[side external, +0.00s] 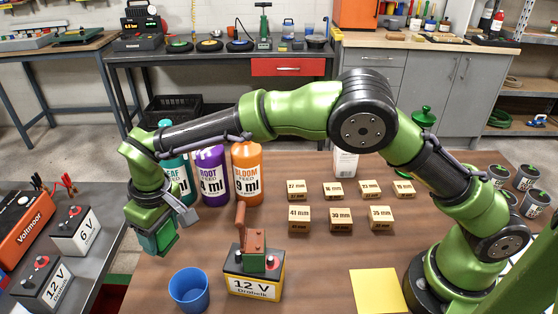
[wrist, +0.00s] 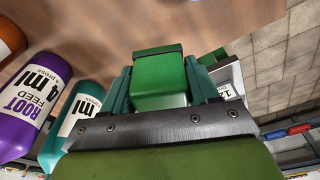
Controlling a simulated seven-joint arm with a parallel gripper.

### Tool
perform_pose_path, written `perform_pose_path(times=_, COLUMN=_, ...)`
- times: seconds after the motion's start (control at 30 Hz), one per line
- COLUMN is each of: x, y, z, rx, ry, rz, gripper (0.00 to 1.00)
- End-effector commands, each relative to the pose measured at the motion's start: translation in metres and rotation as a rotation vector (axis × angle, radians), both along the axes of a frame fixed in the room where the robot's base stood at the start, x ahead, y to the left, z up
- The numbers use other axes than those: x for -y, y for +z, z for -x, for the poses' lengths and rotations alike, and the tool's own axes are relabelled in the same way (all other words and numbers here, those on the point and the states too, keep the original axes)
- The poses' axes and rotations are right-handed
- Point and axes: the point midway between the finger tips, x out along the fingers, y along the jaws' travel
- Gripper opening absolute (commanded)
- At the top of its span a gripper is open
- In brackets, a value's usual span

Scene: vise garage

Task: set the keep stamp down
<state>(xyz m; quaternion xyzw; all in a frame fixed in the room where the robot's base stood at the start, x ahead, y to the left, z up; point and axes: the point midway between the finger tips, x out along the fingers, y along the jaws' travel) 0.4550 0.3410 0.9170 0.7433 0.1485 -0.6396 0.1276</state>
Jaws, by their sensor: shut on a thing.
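The keep stamp looks like a green block (wrist: 160,82) in the wrist view, held between the two fingers of my gripper (wrist: 161,88). In the side external view my gripper (side external: 160,240) is at the left, pointing down near the left edge of the brown table. It is in front of the teal bottle and to the upper left of the blue cup. The stamp's underside is hidden, and I cannot tell its exact height above the table.
A blue cup (side external: 189,289) stands near the front. A 12 V battery (side external: 255,280) carries a green and brown block with a handle (side external: 252,248). Teal, purple (side external: 212,176) and orange (side external: 247,174) bottles stand behind. Wooden blocks (side external: 299,219) and a yellow sheet (side external: 377,291) lie to the right.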

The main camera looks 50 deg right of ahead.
Motion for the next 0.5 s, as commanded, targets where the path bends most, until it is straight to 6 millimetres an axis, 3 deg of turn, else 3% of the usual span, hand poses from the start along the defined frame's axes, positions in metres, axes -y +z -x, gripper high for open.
perform_pose_path(times=0.1, x=0.001, y=-0.023, z=0.001, rx=-0.002, ry=0.000, rz=0.002, gripper=0.29)
perform_pose_path(times=0.37, x=0.001, y=-0.045, z=0.000, rx=-0.001, ry=-0.001, rz=0.001, gripper=0.29)
perform_pose_path(times=0.5, x=0.001, y=-0.066, z=0.001, rx=-0.002, ry=0.000, rz=0.003, gripper=0.29)
